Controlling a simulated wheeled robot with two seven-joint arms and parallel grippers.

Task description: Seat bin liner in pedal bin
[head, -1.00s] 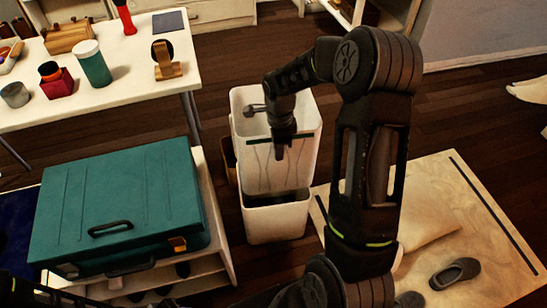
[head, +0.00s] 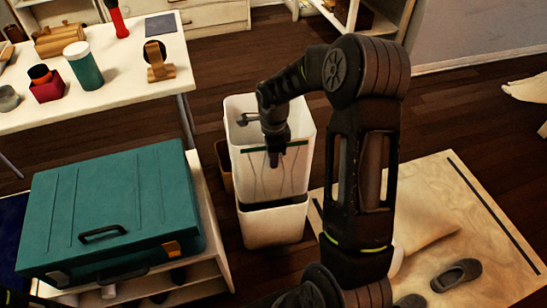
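The white bin (head: 272,228) stands on the floor at centre, upright, with a tall white upper part and a dark gap above its lower body. A pale, wrinkled sheet that looks like the liner (head: 292,173) shows at the upper part, with a dark green strip across its top. My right gripper (head: 273,160) points down over the bin, in front of the strip. Its fingers are small and dark, so whether they are open, shut or touching the liner is unclear. My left gripper is out of view; only a bit of dark arm shows at the lower left corner.
A teal case (head: 115,215) lies on a low shelf unit left of the bin. A white table (head: 120,105) with cups and small items stands behind it. A brown container (head: 224,165) is against the bin's left side. A wooden board (head: 440,205) with shoes lies right.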

